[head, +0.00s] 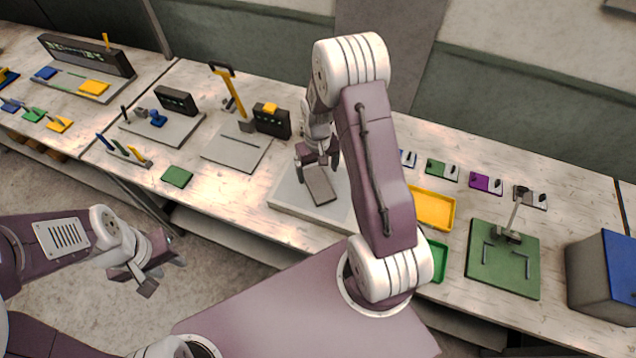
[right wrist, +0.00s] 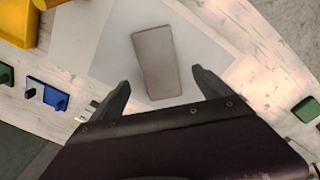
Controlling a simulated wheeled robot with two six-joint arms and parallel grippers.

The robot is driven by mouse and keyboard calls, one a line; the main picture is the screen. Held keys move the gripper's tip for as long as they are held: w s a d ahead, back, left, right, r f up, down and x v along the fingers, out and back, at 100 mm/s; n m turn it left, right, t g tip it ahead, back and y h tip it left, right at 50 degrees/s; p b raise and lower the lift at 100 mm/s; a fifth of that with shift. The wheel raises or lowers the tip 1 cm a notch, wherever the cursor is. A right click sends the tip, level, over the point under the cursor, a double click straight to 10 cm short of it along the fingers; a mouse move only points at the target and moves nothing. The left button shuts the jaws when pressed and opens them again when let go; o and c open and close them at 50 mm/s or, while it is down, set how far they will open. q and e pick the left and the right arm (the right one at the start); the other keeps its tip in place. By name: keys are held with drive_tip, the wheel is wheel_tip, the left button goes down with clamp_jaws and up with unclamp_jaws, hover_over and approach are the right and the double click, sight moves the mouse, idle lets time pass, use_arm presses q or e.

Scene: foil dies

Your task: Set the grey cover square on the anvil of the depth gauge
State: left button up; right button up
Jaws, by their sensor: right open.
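A flat grey rectangular piece, which looks like the grey cover (head: 320,185), lies on a pale square plate (head: 285,196) in the middle of the bench. In the right wrist view the grey cover (right wrist: 157,62) lies slightly tilted, its near end between the two fingers in the picture. My right gripper (head: 318,163) is open and over the cover's far end; it also shows in the right wrist view (right wrist: 158,76). I cannot tell the height gap. My left gripper (head: 163,275) is open and empty, off the bench's front edge. I cannot tell for certain which fixture is the depth gauge.
A grey plate (head: 225,152) with a yellow-handled stand (head: 231,92) and a dark box (head: 272,121) stands left of the cover. Right are a yellow tray (head: 433,209), a green tray (head: 437,262), a green board (head: 510,277) with a post, and a blue-grey bin (head: 598,276).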

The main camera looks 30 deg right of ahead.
sight(318, 183)
drive_tip(key=shift+w+f, duration=0.1)
drive_tip(key=shift+f, duration=0.1)
drive_tip(key=shift+d+f, duration=0.1)
drive_tip(key=shift+f, duration=0.15)
drive_tip(key=f, duration=0.1)
drive_tip(key=f+p, duration=0.2)
drive_tip(key=f, duration=0.1)
drive_tip(key=shift+s, duration=0.25)
drive_tip(key=shift+w+f, duration=0.15)
drive_tip(key=shift+f, duration=0.2)
drive_tip(key=c, duration=1.7)
drive_tip(key=shift+o, duration=0.2)
drive_tip(key=shift+r+b, duration=0.35)
drive_tip(key=shift+r, duration=0.2)
wheel_tip(318, 183, up, 3)
drive_tip(key=shift+f+b, duration=0.1)
drive_tip(key=shift+b, duration=0.5)
drive_tip(key=s+d+r+b, duration=0.2)
drive_tip(key=s+d+r, duration=0.3)
drive_tip(key=s, duration=0.5)
wheel_tip(318, 183, up, 2)
drive_tip(key=shift+s+d+r, duration=0.1)
drive_tip(key=shift+s+d, duration=0.05)
drive_tip(key=shift+s, duration=0.1)
